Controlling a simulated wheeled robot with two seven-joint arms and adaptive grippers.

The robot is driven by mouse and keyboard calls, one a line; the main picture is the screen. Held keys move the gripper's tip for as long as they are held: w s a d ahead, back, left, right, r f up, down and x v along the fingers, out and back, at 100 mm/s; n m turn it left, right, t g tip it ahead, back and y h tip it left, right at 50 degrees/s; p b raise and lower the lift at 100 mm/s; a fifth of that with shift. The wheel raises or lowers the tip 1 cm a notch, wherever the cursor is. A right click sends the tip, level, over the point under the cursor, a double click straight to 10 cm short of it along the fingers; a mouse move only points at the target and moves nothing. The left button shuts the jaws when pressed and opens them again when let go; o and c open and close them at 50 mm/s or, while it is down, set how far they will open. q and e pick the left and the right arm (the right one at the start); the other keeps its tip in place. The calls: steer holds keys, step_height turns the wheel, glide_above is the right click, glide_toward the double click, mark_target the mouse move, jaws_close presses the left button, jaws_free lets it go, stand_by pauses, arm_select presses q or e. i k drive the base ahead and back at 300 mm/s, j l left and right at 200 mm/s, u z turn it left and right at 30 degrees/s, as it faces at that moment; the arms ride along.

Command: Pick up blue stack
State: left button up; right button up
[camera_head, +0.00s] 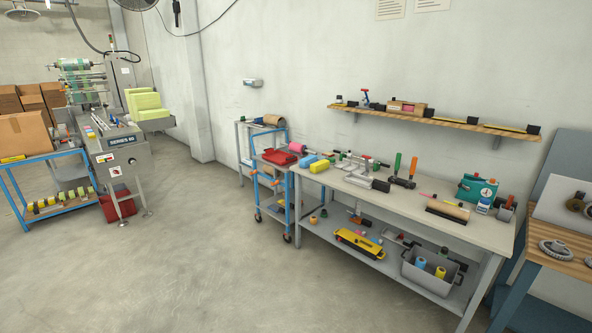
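A small blue block-like item (309,160), which may be the blue stack, lies at the left end of the long workbench (440,222). It is too small to tell whether it is folded cloth. A similar yellow item (320,166) lies close beside it on the right. A larger yellow-green stack (147,104) sits on the end of the wrapping machine (122,145) at the left. Neither of my grippers is in view.
A blue-framed cart (288,210) with a red tray (279,157) stands at the bench's left end. Tools crowd the bench top; its lower shelf holds a grey bin (428,275). A wooden shelf (440,119) hangs above. The floor (190,240) between machine and bench is clear.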

mark_target(305, 162)
steer(key=i, duration=2.2)
steer(key=i+z, duration=0.1)
steer(key=i, duration=0.4)
steer(key=i+j+z, duration=0.1)
steer(key=i, duration=0.45)
steer(key=i+j+z, duration=0.1)
steer(key=i, duration=0.4)
